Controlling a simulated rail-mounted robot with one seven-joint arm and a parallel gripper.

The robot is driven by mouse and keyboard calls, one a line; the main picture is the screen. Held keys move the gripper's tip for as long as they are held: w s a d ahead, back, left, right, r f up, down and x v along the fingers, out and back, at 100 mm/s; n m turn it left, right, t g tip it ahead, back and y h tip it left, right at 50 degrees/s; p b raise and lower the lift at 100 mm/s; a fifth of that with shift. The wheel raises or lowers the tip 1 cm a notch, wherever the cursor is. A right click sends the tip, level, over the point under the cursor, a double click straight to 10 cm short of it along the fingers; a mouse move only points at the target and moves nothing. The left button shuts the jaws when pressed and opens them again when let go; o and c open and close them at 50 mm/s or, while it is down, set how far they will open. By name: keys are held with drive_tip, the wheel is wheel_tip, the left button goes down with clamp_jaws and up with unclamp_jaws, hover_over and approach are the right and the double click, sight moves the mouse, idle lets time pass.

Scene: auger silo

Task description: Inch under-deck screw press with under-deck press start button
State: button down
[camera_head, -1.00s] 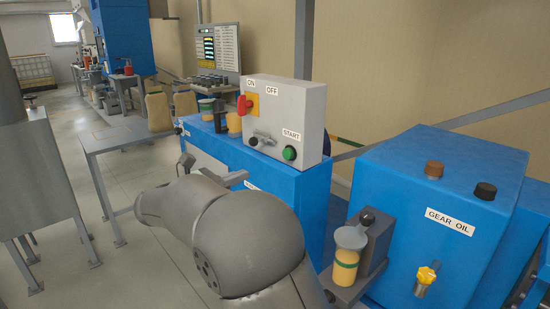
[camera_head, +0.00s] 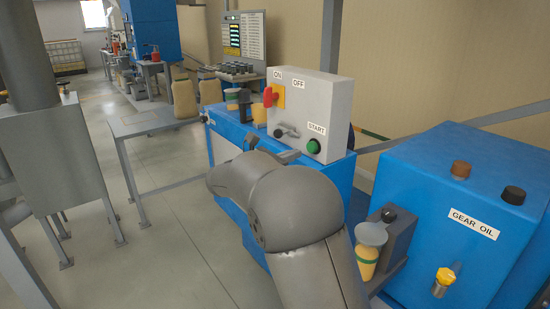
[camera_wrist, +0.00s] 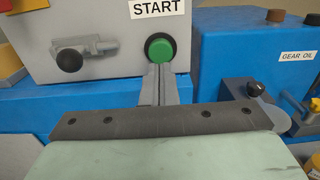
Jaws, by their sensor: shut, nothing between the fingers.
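The green start button (camera_head: 313,146) sits at the lower right of a grey control box's front face, under a START label (camera_head: 317,129). In the wrist view the green button (camera_wrist: 160,49) is at upper centre, in a dark collar. My gripper (camera_wrist: 159,72) is shut and empty, with its fingertips right at the lower edge of the button in the picture. I cannot tell whether they touch it. In the head view the arm hides most of the gripper. The screw press itself cannot be made out for certain.
The grey box (camera_head: 339,106) also carries a red and yellow ON/OFF switch (camera_head: 272,95) and a latch with a dark knob (camera_wrist: 70,60). It stands on a blue cabinet (camera_head: 226,124). A blue gear oil tank (camera_head: 430,170) and a small oiler (camera_head: 368,250) stand to the right.

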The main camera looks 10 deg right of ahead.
sight(310, 147)
drive_tip(key=shift+p+x, duration=0.35)
drive_tip(key=shift+x, duration=1.5)
drive_tip(key=shift+w+d+r, duration=0.1)
drive_tip(key=shift+w+d, duration=0.25)
drive_tip(key=shift+d, duration=0.25)
drive_tip(key=shift+d+r, duration=0.15)
drive_tip(key=shift+d, duration=0.15)
drive_tip(key=shift+d+r, duration=0.15)
drive_tip(key=shift+r, duration=0.05)
idle(1.0)
drive_tip(key=shift+s+a+f, duration=0.15)
drive_tip(key=shift+a, duration=0.5)
drive_tip(key=b+v, duration=0.1)
drive_tip(key=v, duration=1.2)
drive_tip(key=shift+a+f, duration=0.25)
drive_tip(key=shift+a, duration=0.15)
